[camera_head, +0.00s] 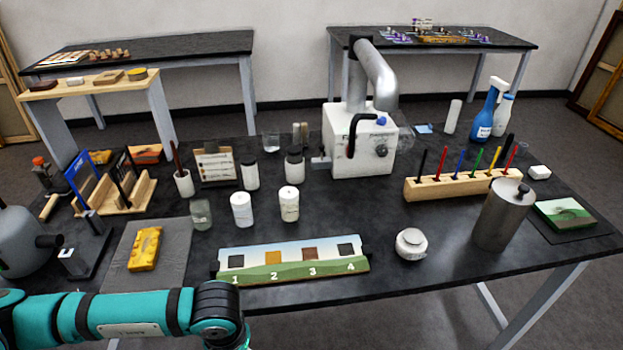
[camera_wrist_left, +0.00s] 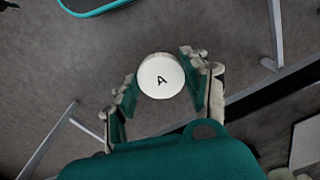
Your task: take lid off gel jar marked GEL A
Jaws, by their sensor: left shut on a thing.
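My left gripper (camera_wrist_left: 163,88) is shut on a round white lid (camera_wrist_left: 160,72) marked with a black letter A, seen face-on in the left wrist view. The floor shows behind it; whether a jar is under the lid is hidden. In the head view my left arm comes in at the lower left, and its gripper is out of frame. Two white jars (camera_head: 242,210) (camera_head: 289,204) stand upright mid-table; their labels are too small to read. My right gripper is not in view.
A picture strip with numbered squares (camera_head: 290,268) lies at the table's front edge. A yellow block (camera_head: 145,249) lies on a grey mat (camera_head: 122,275). A round white pot (camera_head: 410,244) and a metal canister (camera_head: 500,215) stand to the right. Dark tabletop around the pot is clear.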

